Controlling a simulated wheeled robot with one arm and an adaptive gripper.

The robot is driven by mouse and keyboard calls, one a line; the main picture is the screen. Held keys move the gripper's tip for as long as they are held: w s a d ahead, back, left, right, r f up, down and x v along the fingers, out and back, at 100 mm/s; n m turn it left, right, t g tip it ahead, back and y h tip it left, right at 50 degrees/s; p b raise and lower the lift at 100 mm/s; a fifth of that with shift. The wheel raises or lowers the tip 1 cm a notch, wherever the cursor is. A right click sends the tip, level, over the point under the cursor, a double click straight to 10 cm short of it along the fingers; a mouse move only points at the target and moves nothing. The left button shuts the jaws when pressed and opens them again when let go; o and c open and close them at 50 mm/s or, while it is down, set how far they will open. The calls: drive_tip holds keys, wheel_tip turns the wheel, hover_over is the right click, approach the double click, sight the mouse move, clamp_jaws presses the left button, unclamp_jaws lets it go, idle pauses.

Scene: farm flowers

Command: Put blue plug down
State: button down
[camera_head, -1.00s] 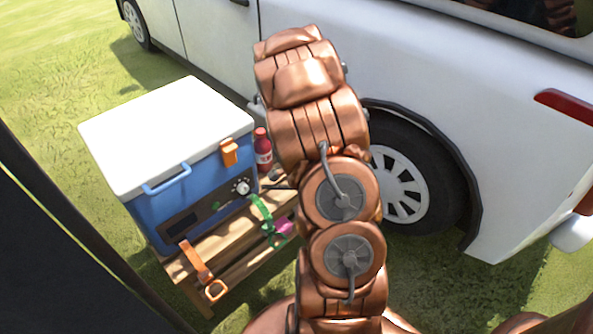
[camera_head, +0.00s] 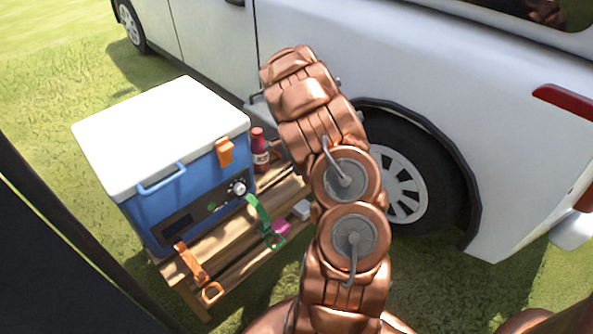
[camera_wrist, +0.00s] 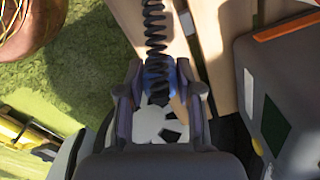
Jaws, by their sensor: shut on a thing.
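In the wrist view my gripper (camera_wrist: 158,78) has its two dark fingers close around a small blue piece, the blue plug (camera_wrist: 154,70). A black coiled cable (camera_wrist: 154,25) runs from the plug up out of the picture. The plug's lower part is hard to make out between the fingers. In the head view my copper arm reaches toward the van, and its gripper and the plug cannot be made out there.
A blue cooler with a white lid (camera_head: 160,125) stands on a slatted wooden bench (camera_head: 235,240). A red bottle (camera_head: 259,150), a green strap (camera_head: 262,222), an orange strap (camera_head: 195,268) and a pink item (camera_head: 281,227) are there too. A white van (camera_head: 460,80) stands close behind.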

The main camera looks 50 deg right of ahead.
sight(297, 178)
drive_tip(key=shift+w+d+f, duration=0.25)
drive_tip(key=shift+w+d, duration=0.2)
drive_tip(key=shift+w, duration=0.15)
drive_tip(key=shift+f+b, duration=0.55)
drive_tip(key=shift+f, duration=1)
drive_tip(key=shift+f, duration=0.65)
drive_tip(key=c, duration=0.8)
unclamp_jaws()
drive_tip(key=shift+o, duration=0.2)
drive_tip(key=shift+r, duration=0.1)
wheel_tip(297, 178, up, 13)
drive_tip(key=shift+p, duration=0.95)
